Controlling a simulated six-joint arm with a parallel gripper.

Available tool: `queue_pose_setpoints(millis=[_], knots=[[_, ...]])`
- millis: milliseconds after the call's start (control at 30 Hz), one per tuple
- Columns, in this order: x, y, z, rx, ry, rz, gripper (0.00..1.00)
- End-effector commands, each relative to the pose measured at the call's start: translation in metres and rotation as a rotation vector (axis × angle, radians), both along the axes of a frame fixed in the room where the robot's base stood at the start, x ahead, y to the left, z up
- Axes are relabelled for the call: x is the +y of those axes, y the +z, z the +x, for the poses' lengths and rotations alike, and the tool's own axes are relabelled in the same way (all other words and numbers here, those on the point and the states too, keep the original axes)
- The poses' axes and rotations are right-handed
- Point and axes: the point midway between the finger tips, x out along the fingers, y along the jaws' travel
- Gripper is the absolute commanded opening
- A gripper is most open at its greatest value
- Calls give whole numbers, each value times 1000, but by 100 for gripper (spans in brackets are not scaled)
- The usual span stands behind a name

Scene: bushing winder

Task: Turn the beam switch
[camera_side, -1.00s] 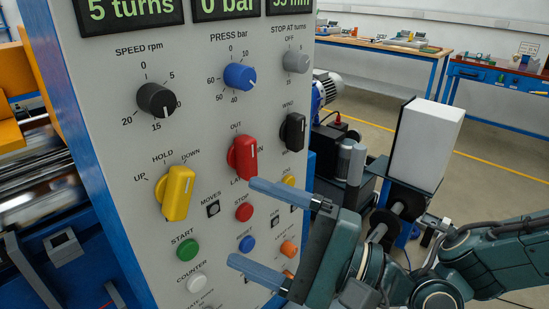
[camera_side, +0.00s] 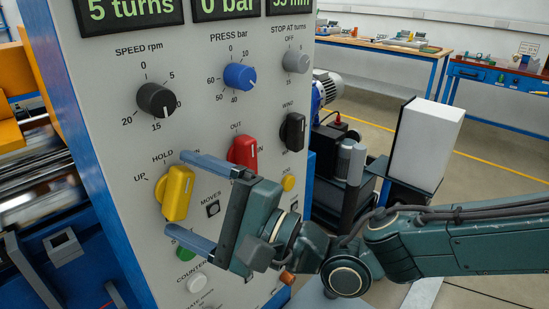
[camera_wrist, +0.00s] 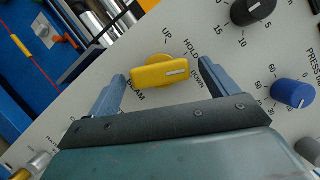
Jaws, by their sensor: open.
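The beam switch is a yellow knob (camera_side: 177,193) on the grey panel, with the labels UP, HOLD and DOWN around its top. It also shows in the wrist view (camera_wrist: 160,74), where its white mark points to the right, on the HOLD and DOWN side; the exact setting is hard to tell. My gripper (camera_side: 176,195) is open in front of the panel, one blue finger above the yellow knob and one below. In the wrist view, the fingers (camera_wrist: 162,71) stand on either side of the knob, with gaps visible. Nothing is held.
The red knob (camera_side: 243,152) is close to my upper finger. The black speed knob (camera_side: 156,100) and the blue press knob (camera_side: 239,76) are higher on the panel.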

Motion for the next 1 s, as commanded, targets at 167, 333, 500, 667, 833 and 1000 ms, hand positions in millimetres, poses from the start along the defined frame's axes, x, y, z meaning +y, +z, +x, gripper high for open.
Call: queue_pose_setpoints(millis=[167,333,500,667,833,1000], knots=[[4,0,2,1,0,0,85],[5,1,2,1,0,0,85],[5,1,2,1,0,0,72],[5,1,2,1,0,0,41],[4,1,2,-6,0,-6,41],[4,2,2,-55,-1,-55,41]])
